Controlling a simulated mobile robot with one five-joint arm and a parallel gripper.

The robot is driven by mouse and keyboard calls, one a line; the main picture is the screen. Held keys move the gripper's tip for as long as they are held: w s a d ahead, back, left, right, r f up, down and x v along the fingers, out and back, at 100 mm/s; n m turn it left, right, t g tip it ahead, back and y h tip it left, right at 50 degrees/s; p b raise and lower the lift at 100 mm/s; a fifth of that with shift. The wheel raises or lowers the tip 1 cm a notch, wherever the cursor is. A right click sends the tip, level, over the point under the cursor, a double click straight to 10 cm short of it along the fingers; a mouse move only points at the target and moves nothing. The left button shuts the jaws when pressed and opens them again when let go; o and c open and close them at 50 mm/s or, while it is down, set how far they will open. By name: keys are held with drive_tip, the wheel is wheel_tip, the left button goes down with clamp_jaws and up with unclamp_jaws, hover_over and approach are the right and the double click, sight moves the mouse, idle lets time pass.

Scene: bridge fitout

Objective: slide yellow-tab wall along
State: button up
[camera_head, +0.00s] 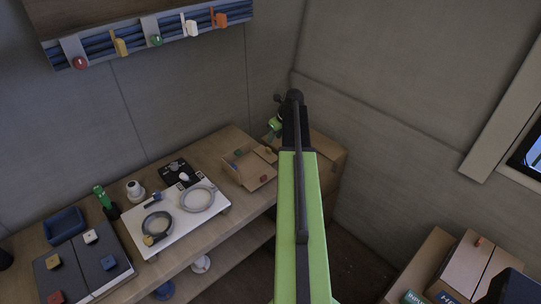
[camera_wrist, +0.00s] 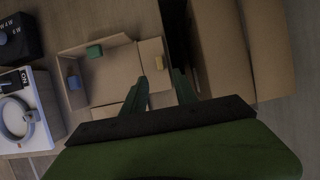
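An open cardboard tray stands on the wooden bench, with small coloured tabs on its walls. In the wrist view its left wall (camera_wrist: 66,88) bears a blue tab (camera_wrist: 74,83) and its far side a green tab (camera_wrist: 94,50). The yellow tab (camera_wrist: 159,62) is on the right-hand cardboard wall (camera_wrist: 152,50). My gripper (camera_wrist: 160,76) is open, its two green fingers apart, with the yellow tab just beyond and between the tips. I cannot tell whether they touch. The head view also shows the tray (camera_head: 249,181); my arm partly hides the gripper there.
A white board (camera_head: 178,222) with grey rings lies left of the tray. A larger cardboard box (camera_wrist: 221,48) stands close on the right. A wall rail (camera_head: 176,28) with coloured hooks hangs above the bench. A dark panelled case (camera_head: 74,274) sits front left.

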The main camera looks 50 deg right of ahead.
sight(269, 149)
drive_tip(key=b+x, duration=0.7)
drive_tip(key=x, duration=0.2)
drive_tip(key=shift+w+f, duration=0.1)
drive_tip(key=shift+f, duration=0.2)
drive_tip(key=shift+r, duration=0.15)
drive_tip(key=shift+c, duration=0.3)
clamp_jaws()
